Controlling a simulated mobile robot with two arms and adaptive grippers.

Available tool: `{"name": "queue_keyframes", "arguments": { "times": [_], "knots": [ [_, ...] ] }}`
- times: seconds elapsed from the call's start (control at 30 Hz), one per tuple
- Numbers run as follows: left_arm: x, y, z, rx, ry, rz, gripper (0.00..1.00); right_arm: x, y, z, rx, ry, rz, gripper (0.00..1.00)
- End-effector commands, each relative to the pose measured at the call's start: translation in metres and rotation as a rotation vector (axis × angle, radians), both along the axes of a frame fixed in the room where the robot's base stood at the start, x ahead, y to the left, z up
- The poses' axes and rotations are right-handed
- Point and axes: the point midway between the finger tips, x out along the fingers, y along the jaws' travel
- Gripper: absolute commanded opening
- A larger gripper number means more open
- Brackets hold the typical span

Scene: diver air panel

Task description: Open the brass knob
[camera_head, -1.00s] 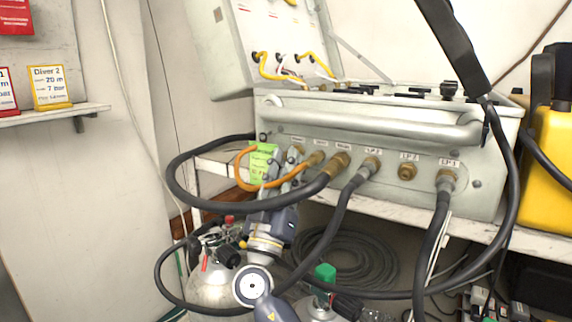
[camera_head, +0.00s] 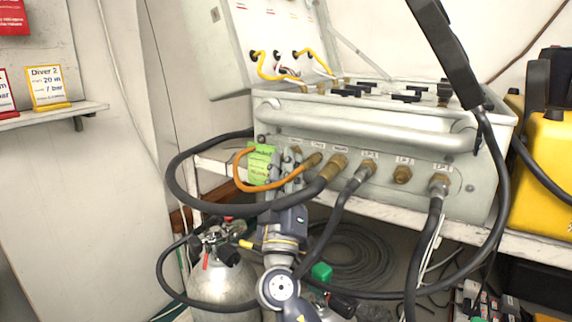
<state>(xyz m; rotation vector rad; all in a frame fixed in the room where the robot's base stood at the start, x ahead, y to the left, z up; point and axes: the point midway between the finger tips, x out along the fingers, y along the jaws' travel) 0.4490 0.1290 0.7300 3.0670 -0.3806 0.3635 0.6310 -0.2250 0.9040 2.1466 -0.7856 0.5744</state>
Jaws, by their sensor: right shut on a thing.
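The grey air panel box (camera_head: 365,150) has a row of brass fittings along its front face. At the left end of that row a small brass knob (camera_head: 296,151) shows just above my right gripper (camera_head: 287,164). The gripper reaches up from below with its fingers at the panel face and is shut on the knob; the fingers hide most of it. A green tag (camera_head: 260,164) hangs just left of the fingers. My left gripper is not in view.
A thick black hose (camera_head: 185,192) and an orange hose (camera_head: 238,170) loop close around my right gripper. A silver cylinder (camera_head: 218,278) stands below. More hoses hang at the right, beside a yellow case (camera_head: 542,185).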

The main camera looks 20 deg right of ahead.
Motion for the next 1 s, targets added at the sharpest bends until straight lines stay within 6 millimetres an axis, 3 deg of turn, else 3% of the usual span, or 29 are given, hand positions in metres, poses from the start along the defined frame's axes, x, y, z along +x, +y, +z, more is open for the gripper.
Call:
{"name": "queue_keyframes", "arguments": {
  "times": [0.27, 0.3, 0.33, 0.8, 1.0],
  "knots": [
    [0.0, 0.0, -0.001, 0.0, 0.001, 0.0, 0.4, 0.0, 0.0, -0.001, -0.001, 0.001, 0.0, 0.0],
    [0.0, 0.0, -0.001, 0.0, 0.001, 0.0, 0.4, 0.0, 0.0, -0.001, -0.001, 0.001, 0.0, 0.27],
    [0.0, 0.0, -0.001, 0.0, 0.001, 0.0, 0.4, 0.0, 0.0, -0.001, -0.001, 0.001, 0.0, 0.29],
    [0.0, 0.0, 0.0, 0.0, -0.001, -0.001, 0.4, 0.0, 0.0, -0.001, 0.0, -0.002, 0.001, 0.29],
    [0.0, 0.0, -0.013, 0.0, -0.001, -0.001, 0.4, 0.002, 0.001, -0.005, 0.034, -0.041, -0.001, 0.29]
  ]
}}
